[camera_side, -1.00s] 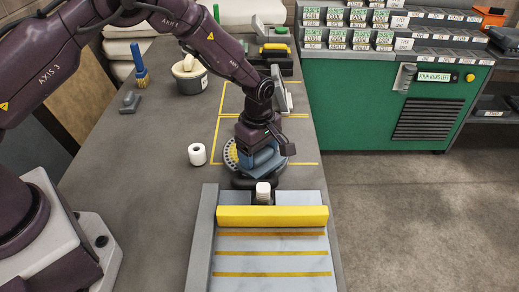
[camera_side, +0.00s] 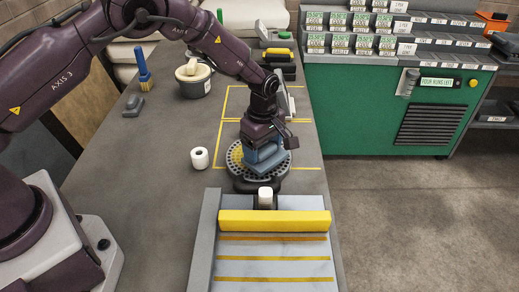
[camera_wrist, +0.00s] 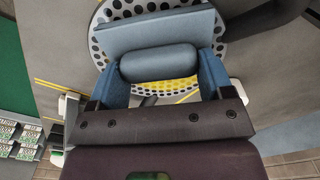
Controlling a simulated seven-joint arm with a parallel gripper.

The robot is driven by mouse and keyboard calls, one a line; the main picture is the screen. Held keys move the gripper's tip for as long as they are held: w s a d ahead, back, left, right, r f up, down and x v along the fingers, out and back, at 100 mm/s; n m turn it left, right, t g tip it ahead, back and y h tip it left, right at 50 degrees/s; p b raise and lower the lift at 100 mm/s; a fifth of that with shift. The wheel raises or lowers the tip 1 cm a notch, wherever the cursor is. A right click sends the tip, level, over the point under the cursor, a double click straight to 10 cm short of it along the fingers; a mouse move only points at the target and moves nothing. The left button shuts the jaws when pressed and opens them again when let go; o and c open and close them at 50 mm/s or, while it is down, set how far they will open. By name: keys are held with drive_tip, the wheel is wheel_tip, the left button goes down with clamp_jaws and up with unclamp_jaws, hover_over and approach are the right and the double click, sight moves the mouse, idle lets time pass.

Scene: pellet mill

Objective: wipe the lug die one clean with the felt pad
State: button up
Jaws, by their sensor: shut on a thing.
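The die (camera_side: 238,170) is a round grey plate full of holes, lying flat on the bench beyond the yellow bar. It also shows in the wrist view (camera_wrist: 103,14). Yellow residue shows on its left part in the side view and behind the handle in the wrist view. My gripper (camera_side: 264,150) is over the die, its blue fingers (camera_wrist: 160,68) shut on the handle of the blue-grey felt pad (camera_wrist: 160,30). The pad (camera_side: 266,161) lies low over the die, seemingly on it; contact is hard to tell. It hides the die's middle.
A yellow bar (camera_side: 274,221) and a grey striped tray (camera_side: 274,258) stand in front of the die. A white roll (camera_side: 199,158) is to its left. A lidded pot (camera_side: 193,80) and blue brush (camera_side: 143,68) stand farther back. The bench's left middle is clear.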

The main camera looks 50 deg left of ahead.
idle(0.3)
drive_tip(key=shift+f, duration=0.55)
drive_tip(key=shift+s+a+f, duration=0.1)
drive_tip(key=shift+s+a, duration=0.15)
drive_tip(key=shift+s, duration=0.55)
drive_tip(key=shift+s+a, duration=0.25)
drive_tip(key=shift+s, duration=0.55)
drive_tip(key=shift+r, duration=0.3)
drive_tip(key=shift+r, duration=0.3)
drive_tip(key=shift+w+a+r, duration=0.1)
drive_tip(key=shift+w+a, duration=0.4)
drive_tip(key=shift+w, duration=0.3)
